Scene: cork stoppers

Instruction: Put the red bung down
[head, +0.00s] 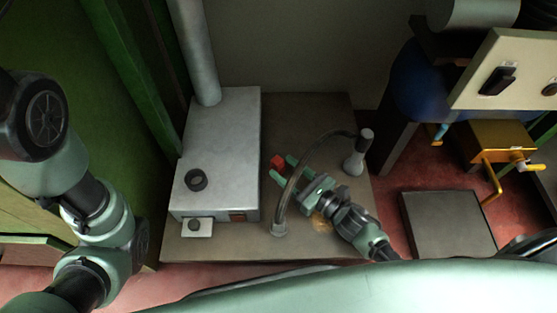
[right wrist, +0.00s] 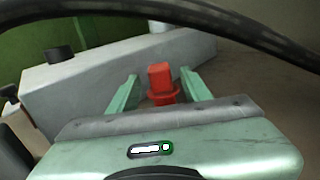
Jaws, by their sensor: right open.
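The red bung (head: 277,162) stands on the brown bench top (head: 315,110), just right of the grey metal box. In the right wrist view the bung (right wrist: 161,80) looks upright, with a square top above a wider collar. My right gripper (head: 283,169) is open, its two green fingers on either side of the bung. In the right wrist view a gap shows between the bung and the left finger; the gap on the right is narrower. The bung's foot is partly hidden behind the gripper body there. My left arm is at the left of the head view, but its gripper is out of view.
The grey box (head: 225,125) carries a black ring (head: 195,180) and a pipe (head: 196,50). A dark hose (head: 291,182) arches over my right gripper to a grey nozzle (head: 358,155). A yellow crank unit (head: 500,145) stands at the right. The bench is bare behind the bung.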

